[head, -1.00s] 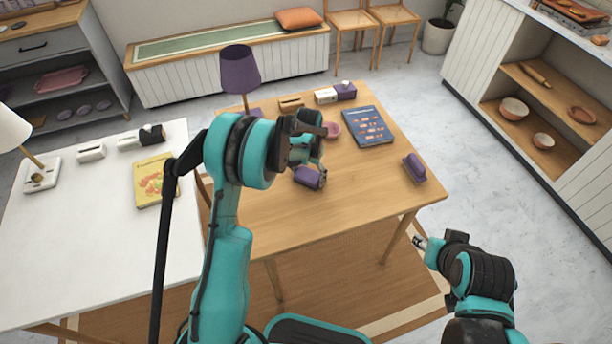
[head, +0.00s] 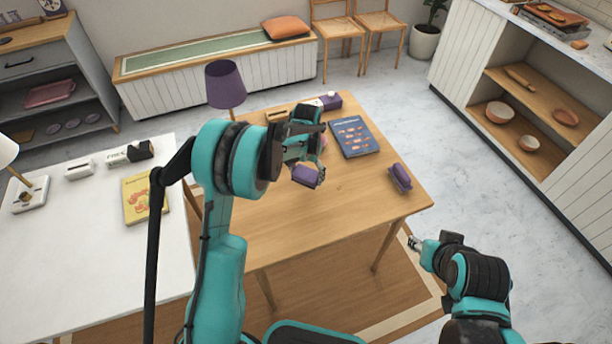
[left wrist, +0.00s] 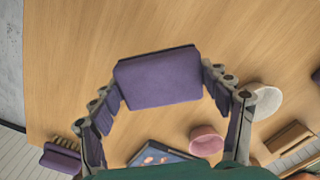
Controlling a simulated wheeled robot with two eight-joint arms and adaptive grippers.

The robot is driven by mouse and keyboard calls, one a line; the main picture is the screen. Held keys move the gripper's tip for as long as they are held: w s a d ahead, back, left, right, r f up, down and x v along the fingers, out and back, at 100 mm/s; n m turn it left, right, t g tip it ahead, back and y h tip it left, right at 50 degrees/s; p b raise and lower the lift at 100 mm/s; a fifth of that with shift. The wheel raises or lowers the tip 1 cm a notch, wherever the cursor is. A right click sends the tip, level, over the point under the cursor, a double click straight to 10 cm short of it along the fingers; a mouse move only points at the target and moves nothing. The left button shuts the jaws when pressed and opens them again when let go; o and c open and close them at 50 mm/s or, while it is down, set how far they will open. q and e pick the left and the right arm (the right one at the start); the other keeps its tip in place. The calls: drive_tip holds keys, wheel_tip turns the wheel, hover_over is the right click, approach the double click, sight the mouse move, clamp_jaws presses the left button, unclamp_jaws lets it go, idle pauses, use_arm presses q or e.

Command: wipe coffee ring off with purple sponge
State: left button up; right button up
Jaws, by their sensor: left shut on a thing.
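The purple sponge (head: 306,176) is in my left gripper (head: 309,172), which is shut on it over the wooden table (head: 300,219). In the left wrist view the sponge (left wrist: 158,80) sits between the finger pads, with bare wood around it. I cannot tell whether its underside touches the table. No coffee ring shows in these views; any part under the sponge or behind my arm is hidden. My right gripper (head: 414,243) is low beyond the table's front right edge, and its jaws are too small to judge.
A purple brush (head: 400,177) lies near the table's right edge. A blue book (head: 354,138) and a purple lamp (head: 225,84) are farther back. A pink bowl (left wrist: 206,139) shows near the left gripper. The table's front is clear. A white table (head: 90,240) stands left.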

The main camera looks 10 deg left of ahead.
use_arm(q)
drive_tip(key=shift+r+p, duration=0.5)
drive_tip(key=shift+r, duration=0.7)
drive_tip(key=shift+s, duration=0.1)
